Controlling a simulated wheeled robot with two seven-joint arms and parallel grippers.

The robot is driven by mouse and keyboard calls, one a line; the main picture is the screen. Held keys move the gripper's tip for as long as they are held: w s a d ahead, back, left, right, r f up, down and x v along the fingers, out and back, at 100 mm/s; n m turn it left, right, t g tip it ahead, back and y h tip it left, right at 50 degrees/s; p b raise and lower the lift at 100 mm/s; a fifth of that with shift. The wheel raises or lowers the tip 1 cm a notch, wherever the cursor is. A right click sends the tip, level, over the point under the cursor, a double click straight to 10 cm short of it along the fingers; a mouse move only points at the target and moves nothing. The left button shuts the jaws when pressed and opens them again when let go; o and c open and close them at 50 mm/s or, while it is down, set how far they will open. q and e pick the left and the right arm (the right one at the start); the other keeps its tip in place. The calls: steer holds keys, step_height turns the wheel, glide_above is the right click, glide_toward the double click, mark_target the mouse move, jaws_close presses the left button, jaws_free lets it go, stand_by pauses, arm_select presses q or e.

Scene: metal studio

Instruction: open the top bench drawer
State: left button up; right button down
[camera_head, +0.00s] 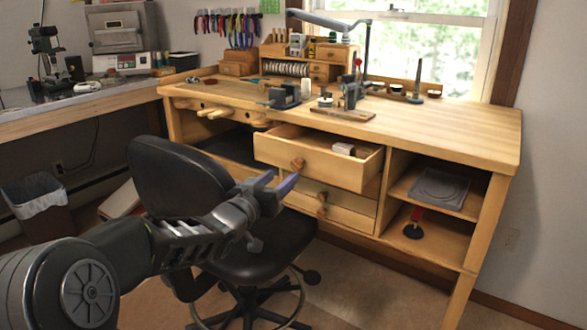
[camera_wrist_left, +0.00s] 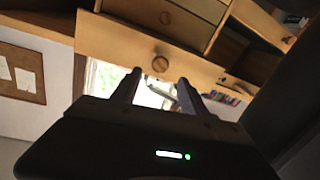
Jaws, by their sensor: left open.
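The top bench drawer (camera_head: 325,160) is pulled out from the workbench (camera_head: 455,125), and its inside shows with a small light block in it. Its round wooden knob (camera_head: 298,164) is on the front. My left gripper (camera_head: 280,181) is open, with its two fingers pointing toward the drawer front. In the left wrist view, the knob (camera_wrist_left: 160,64) shows just beyond and between the fingertips (camera_wrist_left: 159,78), with nothing held. That view is turned over, and the drawer front (camera_wrist_left: 115,40) spans its upper part. My right gripper is not in view.
A black swivel chair (camera_head: 185,180) stands in front of the bench, beside and below my left arm. A lower drawer (camera_head: 345,206) is shut beneath the open one. Open shelves (camera_head: 435,190) are to the right. Tools stand on the bench top. The floor at front right is clear.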

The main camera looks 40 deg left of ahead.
mark_target(295, 166)
arm_select(q)
steer(key=w, duration=0.5)
steer(key=w+a, duration=0.1)
steer(key=w, duration=0.1)
steer(key=shift+w+a+b, duration=0.1)
steer(key=shift+w+b, duration=0.25)
steer(key=shift+c, duration=0.3)
jaws_close()
stand_by(0.9)
